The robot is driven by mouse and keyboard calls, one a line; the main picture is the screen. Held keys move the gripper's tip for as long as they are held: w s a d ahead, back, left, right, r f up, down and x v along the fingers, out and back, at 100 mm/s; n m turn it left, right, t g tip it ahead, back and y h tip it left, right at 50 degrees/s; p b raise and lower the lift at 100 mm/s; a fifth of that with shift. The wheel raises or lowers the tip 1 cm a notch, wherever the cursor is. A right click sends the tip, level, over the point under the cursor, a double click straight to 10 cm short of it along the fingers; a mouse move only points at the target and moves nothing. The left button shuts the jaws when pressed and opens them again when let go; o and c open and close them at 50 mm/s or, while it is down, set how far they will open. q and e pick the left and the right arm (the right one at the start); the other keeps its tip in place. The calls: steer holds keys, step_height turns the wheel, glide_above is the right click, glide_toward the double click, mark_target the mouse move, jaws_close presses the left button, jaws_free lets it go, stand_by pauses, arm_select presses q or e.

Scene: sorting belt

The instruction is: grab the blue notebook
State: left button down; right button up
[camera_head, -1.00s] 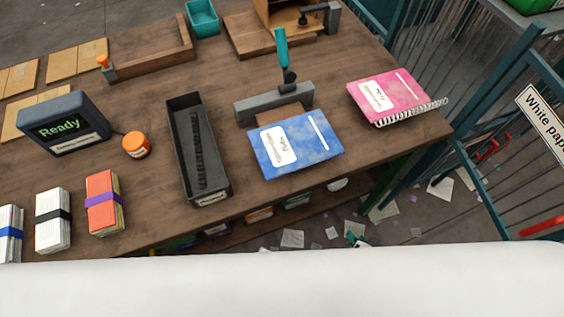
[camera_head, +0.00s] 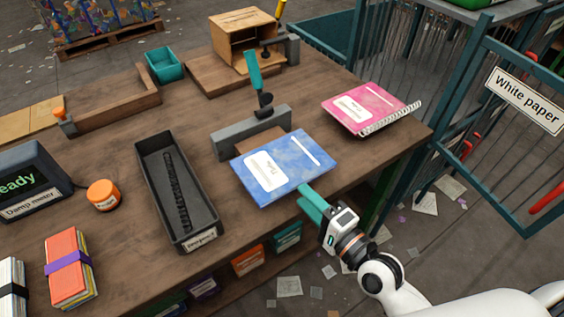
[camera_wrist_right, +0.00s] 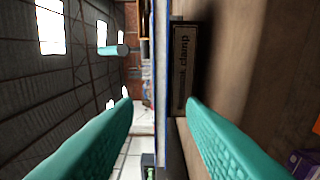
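In the right wrist view the two fingers (camera_wrist_right: 159,100) are spread apart. The notebook shows there edge-on as a thin blue strip (camera_wrist_right: 161,50) ahead, in line with the gap between the fingers. I cannot tell whether a finger touches it. My left gripper is not in view.
A pink spiral notebook (camera_head: 368,108) lies to the right. A teal cage with a "White paper" sign (camera_head: 524,101) is right of the bench. Bins sit under the front edge.

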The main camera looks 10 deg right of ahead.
mark_target(291, 181)
steer(key=x, duration=0.6)
steer(key=shift+p, duration=0.3)
jaws_close()
